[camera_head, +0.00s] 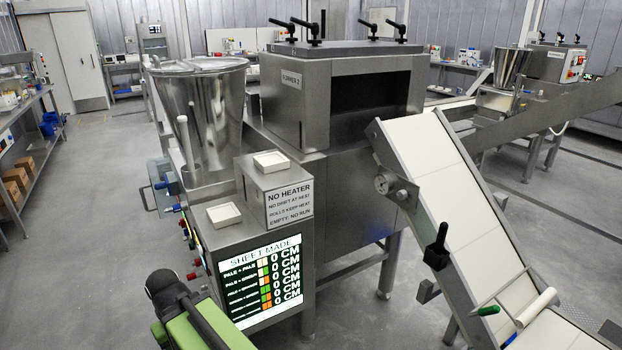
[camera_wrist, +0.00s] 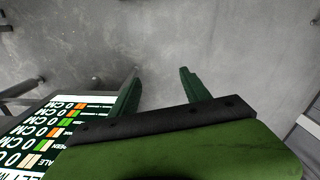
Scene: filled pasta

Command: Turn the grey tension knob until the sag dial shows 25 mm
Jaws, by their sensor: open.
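A small round pale dial (camera_head: 382,184) sits on the side of the white-belted conveyor, near its upper end. I cannot read its needle or scale. A small grey knob-like part (camera_head: 402,195) shows just right of it; I cannot tell if it is the tension knob. In the wrist view my gripper (camera_wrist: 158,85) is open, with two dark green fingers apart and nothing between them but grey floor. In the head view my green and black arm is at the bottom left, well away from the dial.
The sheet-made screen (camera_head: 262,282) is close to my arm and also shows in the wrist view (camera_wrist: 38,135). A black handle (camera_head: 438,248) sticks up from the conveyor (camera_head: 445,190). A steel hopper (camera_head: 205,115) stands behind. The floor at left is clear.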

